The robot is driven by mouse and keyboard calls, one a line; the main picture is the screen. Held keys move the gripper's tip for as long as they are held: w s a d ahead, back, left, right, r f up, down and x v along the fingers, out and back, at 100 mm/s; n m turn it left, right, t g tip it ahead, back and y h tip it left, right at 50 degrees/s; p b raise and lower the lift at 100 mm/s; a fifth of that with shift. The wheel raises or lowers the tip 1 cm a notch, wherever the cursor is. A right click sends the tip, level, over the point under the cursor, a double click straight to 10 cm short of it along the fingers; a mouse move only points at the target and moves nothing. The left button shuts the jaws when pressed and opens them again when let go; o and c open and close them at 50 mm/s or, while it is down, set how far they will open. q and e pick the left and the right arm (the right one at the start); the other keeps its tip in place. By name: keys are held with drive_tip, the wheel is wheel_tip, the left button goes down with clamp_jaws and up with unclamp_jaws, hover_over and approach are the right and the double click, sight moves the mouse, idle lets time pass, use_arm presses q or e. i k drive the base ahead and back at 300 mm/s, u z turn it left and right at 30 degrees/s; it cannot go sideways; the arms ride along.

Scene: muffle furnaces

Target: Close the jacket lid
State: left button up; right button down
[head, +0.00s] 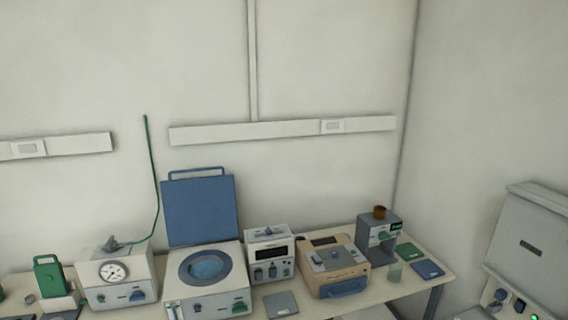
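A blue flat lid (200,210) with a bar handle (196,172) along its top edge stands upright, open, at the back of a white box-shaped device (206,291). I take it as the jacket lid. The device's top shows a dark ring around a round blue well (206,267), uncovered. Its front has a green part and small controls. Neither of my grippers is in view, so nothing shows touching the lid.
Left of it stands a white gauge box (117,279) with a green cord rising up the wall. To the right are a small white display unit (270,254), a beige box (333,268) and a grey unit (378,240). A grey pad (281,304) lies in front. A grey cabinet (530,248) stands far right.

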sight(200, 208)
drive_tip(key=z, duration=0.3)
drive_tip(key=i, duration=0.75)
drive_tip(key=u, duration=0.55)
drive_tip(key=i, duration=0.95)
drive_tip(key=u, duration=0.8)
